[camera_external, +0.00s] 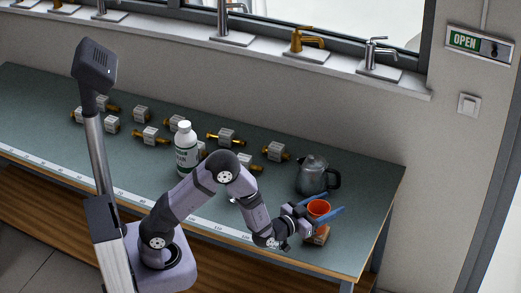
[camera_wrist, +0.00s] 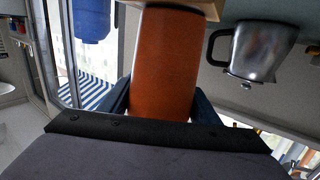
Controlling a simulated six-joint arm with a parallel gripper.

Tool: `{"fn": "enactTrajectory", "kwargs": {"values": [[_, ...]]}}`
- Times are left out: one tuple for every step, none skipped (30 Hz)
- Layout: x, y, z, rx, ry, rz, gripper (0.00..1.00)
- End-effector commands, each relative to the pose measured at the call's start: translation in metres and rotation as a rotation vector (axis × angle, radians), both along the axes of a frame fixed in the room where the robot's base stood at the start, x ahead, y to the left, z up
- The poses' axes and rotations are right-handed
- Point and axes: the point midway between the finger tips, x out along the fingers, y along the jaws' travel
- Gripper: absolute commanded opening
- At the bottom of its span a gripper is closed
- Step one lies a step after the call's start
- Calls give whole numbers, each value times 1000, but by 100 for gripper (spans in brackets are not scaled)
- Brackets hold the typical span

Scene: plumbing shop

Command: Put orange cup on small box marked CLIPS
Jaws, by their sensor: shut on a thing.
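The orange cup (camera_external: 318,208) is between the blue fingers of my gripper (camera_external: 328,204) near the right end of the bench. My gripper is shut on the cup, which looks upright with its open mouth upward. A small box (camera_external: 318,236) sits on the bench just below the cup; its marking is not readable. In the wrist view the cup (camera_wrist: 165,60) fills the middle between the fingers (camera_wrist: 162,108). A pale edge of the box (camera_wrist: 190,4) shows at the top, by the cup's base. I cannot tell whether cup and box touch.
A dark metal kettle (camera_external: 314,176) stands close behind the cup; it also shows in the wrist view (camera_wrist: 258,50). A white bottle (camera_external: 186,150) and several brass-ended fittings (camera_external: 226,137) are farther left. The bench's right edge is near.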

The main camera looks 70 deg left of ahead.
Motion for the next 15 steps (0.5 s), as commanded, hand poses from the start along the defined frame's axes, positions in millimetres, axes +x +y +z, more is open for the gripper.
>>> {"fn": "enactTrajectory", "kwargs": {"values": [[0,0,-2,0,0,0,35],[0,0,-3,0,0,0,35],[0,0,-4,0,0,0,35],[0,0,-4,0,0,0,59],[0,0,-3,0,0,0,66],[0,0,-3,0,0,0,75],[0,0,-3,0,0,0,75],[0,0,-3,0,1,0,75],[0,0,-3,0,1,0,75],[0,0,-3,0,1,0,75],[0,0,-3,0,1,0,75],[0,0,-3,0,1,0,75],[0,0,-3,0,1,0,75],[0,0,-3,0,1,0,75],[0,0,-3,0,1,0,75]]}}
